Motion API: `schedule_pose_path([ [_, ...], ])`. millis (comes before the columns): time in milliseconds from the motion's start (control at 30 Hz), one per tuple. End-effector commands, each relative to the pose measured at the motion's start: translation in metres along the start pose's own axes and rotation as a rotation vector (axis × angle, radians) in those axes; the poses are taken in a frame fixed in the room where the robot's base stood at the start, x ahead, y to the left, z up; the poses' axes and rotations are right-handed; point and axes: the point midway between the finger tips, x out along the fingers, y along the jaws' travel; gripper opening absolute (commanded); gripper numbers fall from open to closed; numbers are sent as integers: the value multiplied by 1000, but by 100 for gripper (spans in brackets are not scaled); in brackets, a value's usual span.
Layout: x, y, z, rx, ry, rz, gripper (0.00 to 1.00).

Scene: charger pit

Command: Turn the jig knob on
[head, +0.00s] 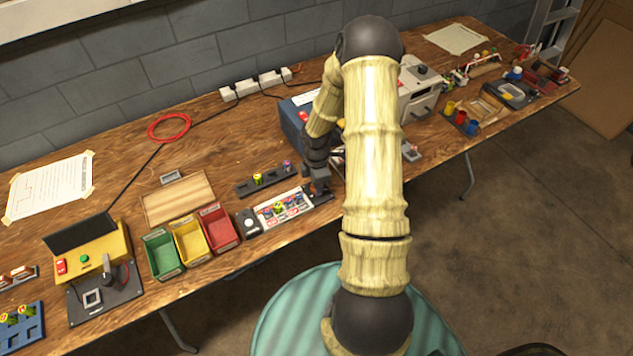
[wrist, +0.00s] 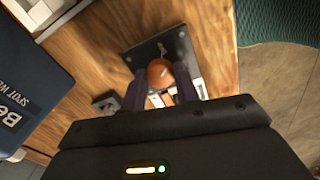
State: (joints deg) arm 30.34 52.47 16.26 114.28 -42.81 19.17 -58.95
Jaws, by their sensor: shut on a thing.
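The knob (wrist: 160,72) is a round orange-brown piece on a dark base plate (wrist: 148,50), seen in the wrist view. My gripper (wrist: 161,88) is shut on it, with one dark finger on each side. In the head view, my gripper (head: 319,186) is down at the bench beside the right end of a white-and-dark strip (head: 284,208) with colored parts. My arm and fingers hide most of the knob and its plate there. I cannot tell from these views which position the knob is turned to.
A blue box (head: 294,126) stands behind my gripper; its lettering shows in the wrist view (wrist: 22,100). Green (head: 164,256), yellow (head: 190,240) and red (head: 219,229) bins sit to the left. A dark rack (head: 268,178) lies close behind the strip. The bench's front edge is near.

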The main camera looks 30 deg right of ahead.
Motion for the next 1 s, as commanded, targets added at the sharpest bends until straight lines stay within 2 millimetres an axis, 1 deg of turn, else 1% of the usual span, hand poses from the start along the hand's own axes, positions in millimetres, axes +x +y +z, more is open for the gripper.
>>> schedule_pose_path([
  [33,-1,0,-2,42,2,1,8],
  [1000,0,-1,-3,965,2,0,8],
])
